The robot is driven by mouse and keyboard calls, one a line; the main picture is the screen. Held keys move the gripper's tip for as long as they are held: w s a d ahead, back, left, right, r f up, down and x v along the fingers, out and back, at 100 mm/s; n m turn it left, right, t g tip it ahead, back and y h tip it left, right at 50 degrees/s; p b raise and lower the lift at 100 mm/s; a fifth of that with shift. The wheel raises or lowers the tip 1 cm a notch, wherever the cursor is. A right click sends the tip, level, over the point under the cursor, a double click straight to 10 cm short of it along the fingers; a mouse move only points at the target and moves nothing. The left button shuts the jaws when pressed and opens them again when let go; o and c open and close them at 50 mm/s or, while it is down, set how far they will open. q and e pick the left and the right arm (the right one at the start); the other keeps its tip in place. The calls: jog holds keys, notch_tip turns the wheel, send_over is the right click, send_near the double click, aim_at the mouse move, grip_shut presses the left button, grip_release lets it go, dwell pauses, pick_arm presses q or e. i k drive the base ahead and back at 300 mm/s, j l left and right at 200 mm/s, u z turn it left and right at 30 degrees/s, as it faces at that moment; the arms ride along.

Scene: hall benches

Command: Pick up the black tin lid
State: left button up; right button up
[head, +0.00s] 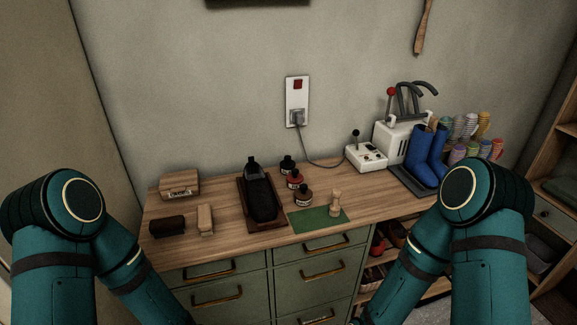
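Three small round jars or tins stand in a row at the middle of the bench top. The rear one is black (287,165), the middle one red (295,178), the front one brown (303,196). Each has a dark top and a pale label. The black tin's lid appears to be on it, but it is too small to tell its edge. Both my arms come in from the lower left and lower right, and their forearms run down out of the picture. Neither gripper is in view.
Left of the tins, a dark shoe-like form (261,198) lies on a brown tray (280,221). A green mat (310,219) with a wooden stamp-like tool (336,204) lies in front. Brushes (205,219) and a wooden box (180,185) stand left. Blue boots (420,155) stand right.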

aim_at(287, 163)
jog(key=i+l, duration=0.1)
jog(key=l, duration=0.3)
jog(key=i+l, duration=0.15)
jog(key=l, duration=0.2)
jog(key=i+l, duration=0.1)
jog(key=l, duration=0.3)
jog(key=i+l, duration=0.15)
jog(key=l, duration=0.25)
jog(key=i+l+u, duration=0.1)
jog(key=l, duration=0.3)
jog(key=i+l, duration=0.15)
jog(key=l, duration=0.2)
jog(key=i+l, duration=0.1)
jog(key=l, duration=0.3)
jog(key=l+u, duration=0.15)
jog(key=u, duration=1.3)
